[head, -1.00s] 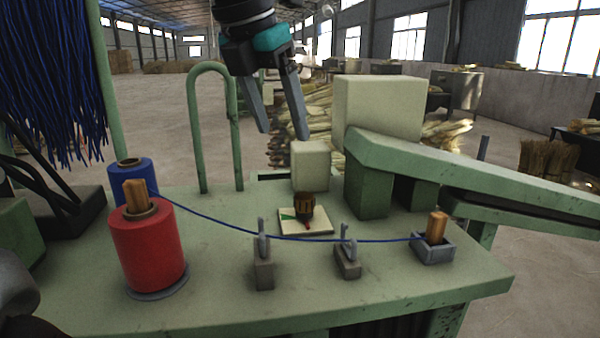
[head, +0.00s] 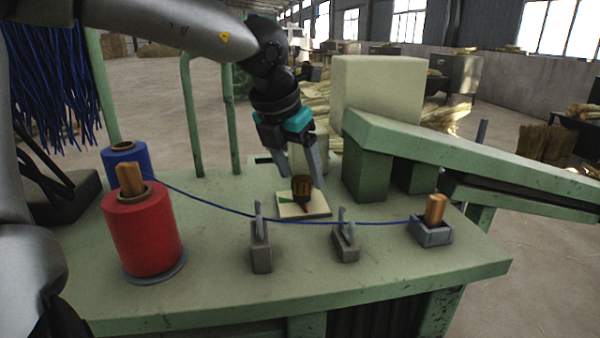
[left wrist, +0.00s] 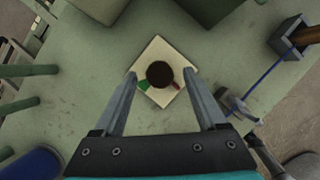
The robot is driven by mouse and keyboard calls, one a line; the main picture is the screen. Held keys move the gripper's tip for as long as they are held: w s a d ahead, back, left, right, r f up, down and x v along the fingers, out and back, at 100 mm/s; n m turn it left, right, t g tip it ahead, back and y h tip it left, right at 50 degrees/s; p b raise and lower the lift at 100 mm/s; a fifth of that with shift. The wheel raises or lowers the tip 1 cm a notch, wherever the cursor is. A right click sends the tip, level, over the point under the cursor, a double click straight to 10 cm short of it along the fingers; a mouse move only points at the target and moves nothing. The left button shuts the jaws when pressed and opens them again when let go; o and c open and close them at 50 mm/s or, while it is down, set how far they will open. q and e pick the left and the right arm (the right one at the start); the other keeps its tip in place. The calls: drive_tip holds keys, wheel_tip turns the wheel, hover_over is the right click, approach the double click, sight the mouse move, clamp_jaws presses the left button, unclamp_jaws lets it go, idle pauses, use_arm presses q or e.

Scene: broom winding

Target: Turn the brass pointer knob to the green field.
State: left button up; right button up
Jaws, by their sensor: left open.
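The brass pointer knob (head: 302,188) is a dark brown-gold round knob standing on a pale square plate (head: 322,208). A green field (head: 285,199) shows on the plate at the knob's left, and a small red mark (head: 307,207) shows in front of it. In the left wrist view the knob (left wrist: 160,74) is seen from above, with the green field (left wrist: 144,86) at its lower left. I cannot tell which way the pointer faces. My left gripper (head: 304,182) points down over the knob. It is open, its fingers on either side with gaps. My right gripper is not in view.
A red spool (head: 143,236) and a blue spool (head: 128,162) stand left on the green table. A blue cord (head: 290,222) runs from the blue spool past two grey clips (head: 261,245) to a wooden peg (head: 435,209). A pale block (head: 378,92) stands behind.

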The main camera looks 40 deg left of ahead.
use_arm(q)
drive_tip(key=shift+w+f, duration=0.2)
drive_tip(key=shift+f, duration=0.25)
clamp_jaws()
idle(0.4)
